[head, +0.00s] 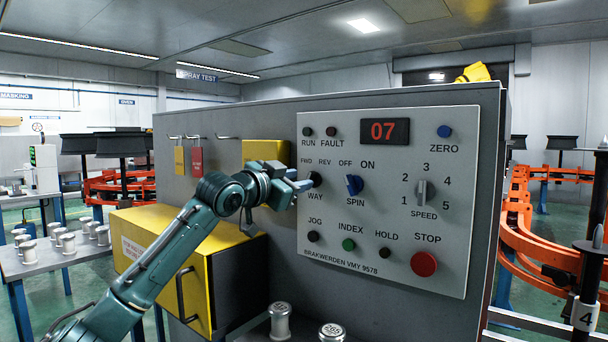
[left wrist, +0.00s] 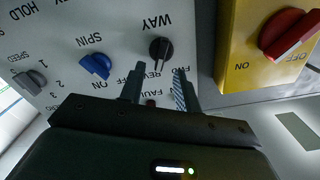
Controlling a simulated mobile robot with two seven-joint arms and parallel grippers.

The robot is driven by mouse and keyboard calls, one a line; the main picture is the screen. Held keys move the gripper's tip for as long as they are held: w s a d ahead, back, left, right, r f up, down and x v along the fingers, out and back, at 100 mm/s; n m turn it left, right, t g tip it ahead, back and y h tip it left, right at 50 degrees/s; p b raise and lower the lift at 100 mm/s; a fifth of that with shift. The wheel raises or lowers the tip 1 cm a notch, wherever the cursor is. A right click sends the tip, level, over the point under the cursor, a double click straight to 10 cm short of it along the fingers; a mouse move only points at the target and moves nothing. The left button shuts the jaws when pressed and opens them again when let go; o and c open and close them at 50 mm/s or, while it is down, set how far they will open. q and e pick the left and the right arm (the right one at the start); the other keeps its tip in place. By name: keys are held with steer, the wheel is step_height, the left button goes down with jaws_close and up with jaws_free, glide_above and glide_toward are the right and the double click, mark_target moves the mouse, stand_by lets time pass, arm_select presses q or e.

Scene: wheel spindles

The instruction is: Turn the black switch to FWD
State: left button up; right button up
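The black WAY switch (head: 315,179) is a small round knob on the light control panel, below the FWD and REV labels. It also shows in the left wrist view (left wrist: 160,48), where the panel appears upside down. Its pointer seems directed toward the REV label; the fingers partly cover the FWD and REV lettering. My left gripper (head: 301,184) is at the panel, just left of the knob in the head view. In the left wrist view its two fingers (left wrist: 159,74) are apart, one to each side of the knob's pointer end. I cannot tell whether they touch it. My right gripper is out of view.
The blue SPIN switch (head: 354,185) and grey SPEED switch (head: 424,193) sit to the right. Below are a green INDEX button (head: 348,245) and red STOP button (head: 424,264). A yellow box with a red rotary switch (left wrist: 288,34) stands close beside the gripper.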

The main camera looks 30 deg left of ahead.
mark_target(308, 178)
arm_select(q)
steer(key=shift+w+d, duration=0.15)
steer(key=shift+w, duration=1.4)
jaws_close()
